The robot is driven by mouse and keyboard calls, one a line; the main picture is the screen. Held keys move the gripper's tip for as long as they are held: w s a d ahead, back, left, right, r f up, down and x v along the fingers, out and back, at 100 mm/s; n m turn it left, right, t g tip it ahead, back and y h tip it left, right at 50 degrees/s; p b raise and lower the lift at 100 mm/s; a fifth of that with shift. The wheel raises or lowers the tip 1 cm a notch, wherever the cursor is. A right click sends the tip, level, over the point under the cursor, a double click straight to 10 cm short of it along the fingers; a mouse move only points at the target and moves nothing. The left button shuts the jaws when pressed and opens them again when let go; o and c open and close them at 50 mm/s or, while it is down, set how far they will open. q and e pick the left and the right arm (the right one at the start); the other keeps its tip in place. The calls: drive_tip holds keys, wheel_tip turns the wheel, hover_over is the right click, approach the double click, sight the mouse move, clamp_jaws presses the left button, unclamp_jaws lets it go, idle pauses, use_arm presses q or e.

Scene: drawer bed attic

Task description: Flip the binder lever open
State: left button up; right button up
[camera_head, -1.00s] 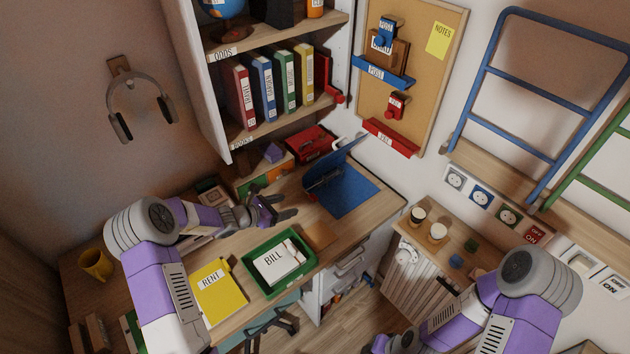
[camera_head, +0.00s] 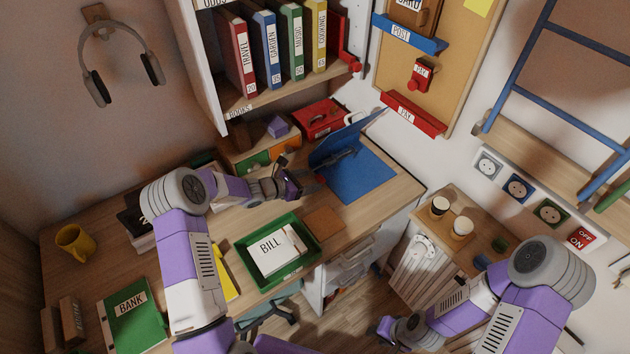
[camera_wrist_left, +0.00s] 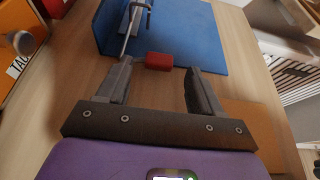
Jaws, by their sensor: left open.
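The blue binder (camera_head: 362,180) lies open on the desk, its cover standing up on the left. Its metal lever with a red tip (camera_wrist_left: 158,61) shows in the left wrist view; the red tip is small in the head view (camera_head: 321,179). My left gripper (camera_head: 298,184) is just left of the binder. In the left wrist view its two fingers (camera_wrist_left: 158,80) are apart and empty, with the red tip just ahead of and between the fingertips, seemingly not touching. My right gripper (camera_head: 383,328) is low near the bottom edge, away from the desk; its fingers are not clear.
A green tray (camera_head: 245,258) with a paper marked BILL sits in front of my left arm. A brown square (camera_head: 324,221) lies by the desk's front edge. Behind are small drawers (camera_head: 258,160) and a red box (camera_head: 320,118). A shelf of binders hangs above.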

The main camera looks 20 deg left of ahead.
sight(320, 178)
use_arm(q)
drive_tip(key=shift+x, duration=1.6)
drive_tip(key=shift+c, duration=0.5)
clamp_jaws()
